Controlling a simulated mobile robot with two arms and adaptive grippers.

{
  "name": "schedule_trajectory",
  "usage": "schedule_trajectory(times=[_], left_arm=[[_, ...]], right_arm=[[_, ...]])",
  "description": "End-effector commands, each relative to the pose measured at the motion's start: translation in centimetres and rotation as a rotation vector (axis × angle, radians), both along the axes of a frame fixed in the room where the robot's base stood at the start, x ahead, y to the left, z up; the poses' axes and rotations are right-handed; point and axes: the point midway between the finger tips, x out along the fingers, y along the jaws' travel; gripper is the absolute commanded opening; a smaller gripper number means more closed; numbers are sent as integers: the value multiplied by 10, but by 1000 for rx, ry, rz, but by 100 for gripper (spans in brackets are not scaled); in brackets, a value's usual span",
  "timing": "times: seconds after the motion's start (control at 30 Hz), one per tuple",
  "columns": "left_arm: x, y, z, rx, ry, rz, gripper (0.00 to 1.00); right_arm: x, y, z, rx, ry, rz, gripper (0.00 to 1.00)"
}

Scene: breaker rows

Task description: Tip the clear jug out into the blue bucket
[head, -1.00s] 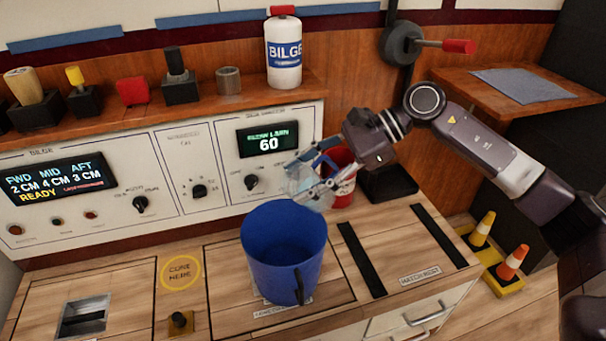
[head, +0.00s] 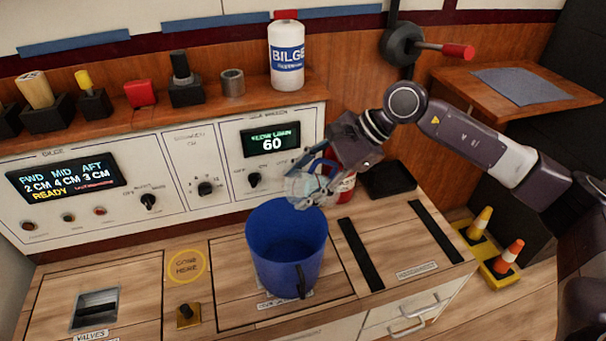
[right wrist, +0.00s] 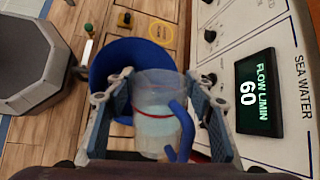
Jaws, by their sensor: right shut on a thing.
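The blue bucket (head: 285,268) stands upright on the wooden counter, and its inside looks empty in the head view. My right gripper (head: 309,180) is shut on the clear jug (head: 301,190), above the bucket's back right rim. The jug is tilted, and its blue handle shows. In the right wrist view, the jug (right wrist: 152,98) sits between both fingers of the gripper (right wrist: 158,100), with a red line around it and pale liquid inside. The bucket (right wrist: 105,62) lies beyond the jug there. I cannot make out a stream falling. My left gripper is not in view.
A red container (head: 344,185) stands behind the jug, partly hidden by my gripper. The control panel (head: 225,165) rises behind the counter. A white bilge bottle (head: 287,58) stands on the shelf.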

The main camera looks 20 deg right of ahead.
Motion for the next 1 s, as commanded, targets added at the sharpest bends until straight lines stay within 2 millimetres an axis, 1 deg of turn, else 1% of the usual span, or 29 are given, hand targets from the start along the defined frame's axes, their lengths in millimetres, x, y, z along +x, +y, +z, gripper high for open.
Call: schedule_trajectory(times=[0.23, 0.53, 0.73, 0.8, 1.0], left_arm=[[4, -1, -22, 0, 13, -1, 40], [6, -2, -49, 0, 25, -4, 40], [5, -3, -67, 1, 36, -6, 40], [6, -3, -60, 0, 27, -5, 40], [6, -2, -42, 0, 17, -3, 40]], right_arm=[[0, 3, -1, -64, -27, 2, 3], [-1, 7, -9, -177, -63, 2, 3], [-3, 12, -16, -289, -99, 4, 3], [-3, 13, -23, -316, -104, 5, 3], [-4, 16, -30, -389, -127, 4, 3]])
